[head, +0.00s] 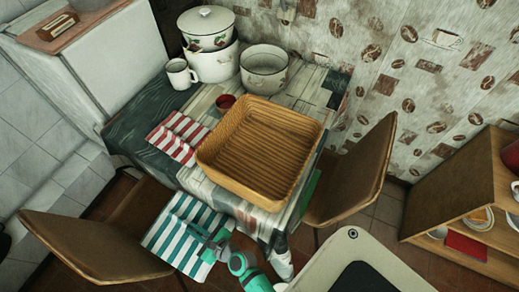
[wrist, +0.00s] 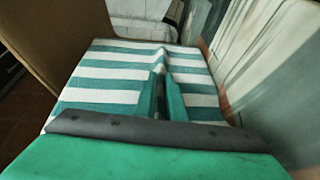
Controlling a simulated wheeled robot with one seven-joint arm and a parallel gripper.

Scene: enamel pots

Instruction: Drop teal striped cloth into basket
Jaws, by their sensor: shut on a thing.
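The teal striped cloth (head: 186,231), teal and white, is at the front edge of the table in the head view, left of my arm. My gripper (head: 217,243) is shut on it. In the wrist view the cloth (wrist: 105,82) is pinched up into a small ridge between the teal fingers (wrist: 162,100). I cannot tell whether the cloth is clear of the table. The wicker basket (head: 209,163) stands on the table, behind and right of the gripper. It is empty.
A red striped cloth (head: 178,136) lies left of the basket. Chairs stand at left (head: 92,245) and right (head: 354,172).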

